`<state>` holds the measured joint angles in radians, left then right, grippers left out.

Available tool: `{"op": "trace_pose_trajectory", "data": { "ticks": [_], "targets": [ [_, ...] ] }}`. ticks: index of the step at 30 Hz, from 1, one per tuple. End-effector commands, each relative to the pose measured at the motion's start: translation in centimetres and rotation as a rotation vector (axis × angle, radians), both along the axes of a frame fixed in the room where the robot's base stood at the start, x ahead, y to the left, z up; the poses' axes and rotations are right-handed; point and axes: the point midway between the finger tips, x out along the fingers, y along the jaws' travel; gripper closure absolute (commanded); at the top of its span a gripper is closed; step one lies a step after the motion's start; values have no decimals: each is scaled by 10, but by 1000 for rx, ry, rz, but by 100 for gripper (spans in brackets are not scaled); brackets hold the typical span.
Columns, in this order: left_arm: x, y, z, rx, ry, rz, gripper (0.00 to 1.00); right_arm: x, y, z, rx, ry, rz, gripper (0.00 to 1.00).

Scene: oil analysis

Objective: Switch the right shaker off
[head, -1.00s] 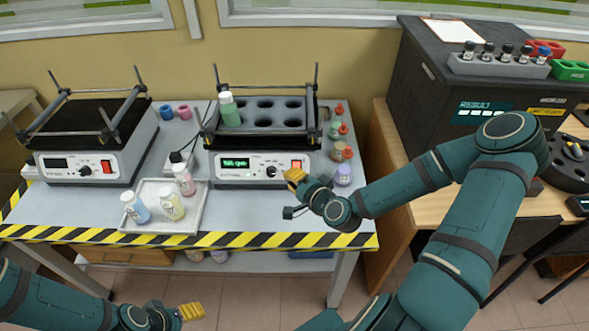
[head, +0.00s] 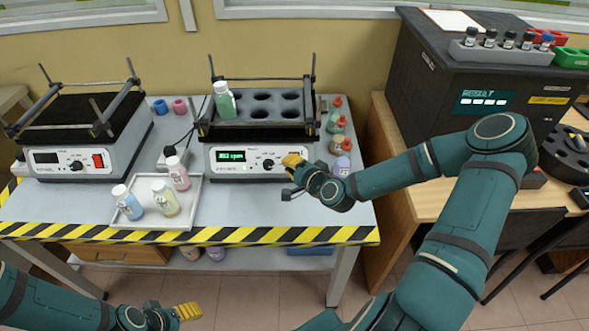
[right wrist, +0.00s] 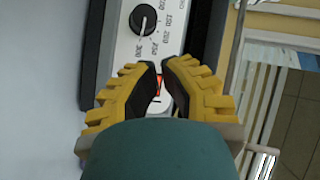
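The right shaker (head: 201,167) stands on the bench with its green display (head: 231,156) lit. Its black rack (head: 282,113) holds one green-filled bottle (head: 225,100). My right gripper (head: 292,160) is at the right end of the front panel, nearly closed and empty, and hides the power switch in the head view. In the right wrist view, part of the red switch (right wrist: 158,86) shows in the narrow gap between the fingertips (right wrist: 161,66), beside the speed knob (right wrist: 143,19); contact cannot be told. My left gripper (head: 187,311) is low, away from the bench; its opening is unclear.
The left shaker (head: 75,167) has a dark display and a red switch. Several small bottles (head: 341,144) stand close to the right of my gripper. A black analyser (head: 430,90) stands on the wooden desk.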

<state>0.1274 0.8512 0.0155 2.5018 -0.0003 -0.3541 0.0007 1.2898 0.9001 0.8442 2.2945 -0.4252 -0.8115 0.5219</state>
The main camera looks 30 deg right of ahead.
Motion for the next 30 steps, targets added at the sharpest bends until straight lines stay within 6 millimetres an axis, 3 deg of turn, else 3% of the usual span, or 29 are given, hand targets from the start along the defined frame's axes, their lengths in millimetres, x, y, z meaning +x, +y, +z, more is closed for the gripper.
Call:
{"op": "trace_pose_trajectory", "data": {
  "ticks": [8,30],
  "targets": [
    [2,0,-9,1,-5,1,38,12,-6,-10,1,0,2,100],
    [2,0,-8,1,-5,2,38,12,-7,-10,0,0,1,100]
  ]
}}
